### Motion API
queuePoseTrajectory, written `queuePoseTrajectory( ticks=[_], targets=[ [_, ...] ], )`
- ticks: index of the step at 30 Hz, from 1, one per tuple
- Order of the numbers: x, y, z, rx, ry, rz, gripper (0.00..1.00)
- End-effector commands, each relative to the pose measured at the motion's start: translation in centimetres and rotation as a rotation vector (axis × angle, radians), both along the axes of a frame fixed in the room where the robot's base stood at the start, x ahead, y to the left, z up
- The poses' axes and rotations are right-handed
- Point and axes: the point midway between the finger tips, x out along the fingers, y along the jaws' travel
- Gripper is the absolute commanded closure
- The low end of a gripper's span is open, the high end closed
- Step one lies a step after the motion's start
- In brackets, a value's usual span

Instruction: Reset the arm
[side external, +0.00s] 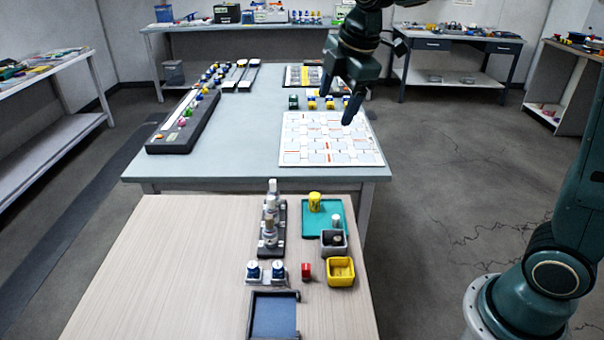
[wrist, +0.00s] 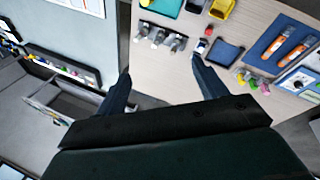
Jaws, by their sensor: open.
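My gripper (side external: 337,100) hangs high over the white grid sheet (side external: 330,140) on the grey table, with its fingers pointing down. It is open with nothing between the fingers. In the wrist view the two dark fingers of my gripper (wrist: 161,82) stand wide apart, with the gap between the tables and a strip of the wooden table beyond them. No object touches the fingers in either view.
The wooden table (side external: 150,260) holds a teal tray (side external: 322,230), a yellow bin (side external: 340,271), a grey bin (side external: 334,242), a red item (side external: 306,270) and a blue-floored tray (side external: 274,316). A dark rack (side external: 185,122) stands on the grey table (side external: 240,140). The wooden table's left side is clear.

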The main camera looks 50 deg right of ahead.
Motion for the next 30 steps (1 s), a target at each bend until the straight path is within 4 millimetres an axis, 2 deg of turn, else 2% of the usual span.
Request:
queuePoseTrajectory(
  ticks=[1,7,14,24,30],
  targets=[
    [-1.4,0.0,0.6,0.019,-0.014,-0.052,0.29],
    [-6.3,0.2,1.6,0.107,-0.05,-0.275,0.29],
    [-12.0,0.4,1.7,0.216,-0.087,-0.527,0.29],
    [-19.8,0.7,0.0,0.392,-0.137,-0.894,0.29],
    [-23.2,0.8,-1.6,0.483,-0.153,-1.068,0.29]
  ],
)
